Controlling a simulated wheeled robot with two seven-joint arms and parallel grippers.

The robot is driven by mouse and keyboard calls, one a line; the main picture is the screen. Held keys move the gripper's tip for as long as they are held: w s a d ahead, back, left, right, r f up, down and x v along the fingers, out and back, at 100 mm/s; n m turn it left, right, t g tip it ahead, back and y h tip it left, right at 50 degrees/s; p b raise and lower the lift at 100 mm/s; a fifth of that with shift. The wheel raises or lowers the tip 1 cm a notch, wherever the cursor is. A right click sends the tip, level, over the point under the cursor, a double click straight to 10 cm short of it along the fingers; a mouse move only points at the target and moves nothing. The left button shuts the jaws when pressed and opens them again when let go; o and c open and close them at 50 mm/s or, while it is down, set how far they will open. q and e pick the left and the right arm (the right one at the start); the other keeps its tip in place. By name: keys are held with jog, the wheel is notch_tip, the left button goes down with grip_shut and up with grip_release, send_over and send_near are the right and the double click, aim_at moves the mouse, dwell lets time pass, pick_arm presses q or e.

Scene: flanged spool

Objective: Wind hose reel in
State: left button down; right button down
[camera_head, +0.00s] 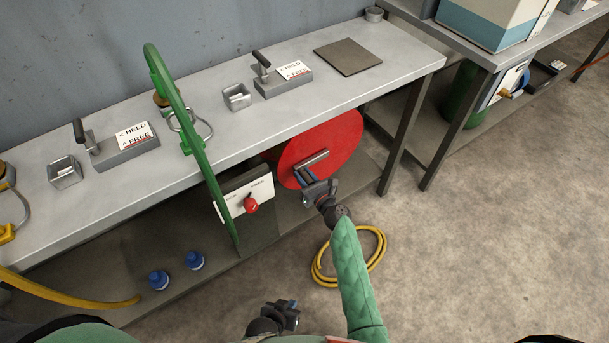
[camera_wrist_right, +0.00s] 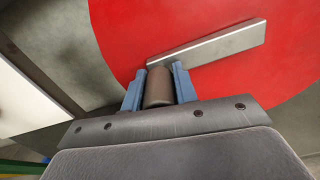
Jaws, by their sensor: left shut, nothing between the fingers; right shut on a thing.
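The red reel disc (camera_head: 340,140) stands upright under the bench, facing the room. It fills the upper part of the right wrist view (camera_wrist_right: 120,35). A grey metal crank arm (camera_head: 312,159) lies across its face. My right gripper (camera_head: 307,178) is shut on the crank's brown round handle (camera_wrist_right: 158,88), which sits between the blue fingers. A coil of yellow hose (camera_head: 375,262) lies on the floor below the reel, partly behind my right arm. Left of the reel, a white panel (camera_head: 228,205) carries a red knob (camera_head: 251,205). My left gripper (camera_head: 287,312) is shut and empty at the bottom.
The bench top (camera_head: 215,165) holds two levers with HELD/FREE labels (camera_head: 137,134), metal cups and a dark plate (camera_head: 348,57). Blue caps (camera_head: 159,280) sit on the lower shelf.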

dwell(0.3)
jog(key=c, duration=1.1)
grip_release()
jog(key=shift+v, duration=3.9)
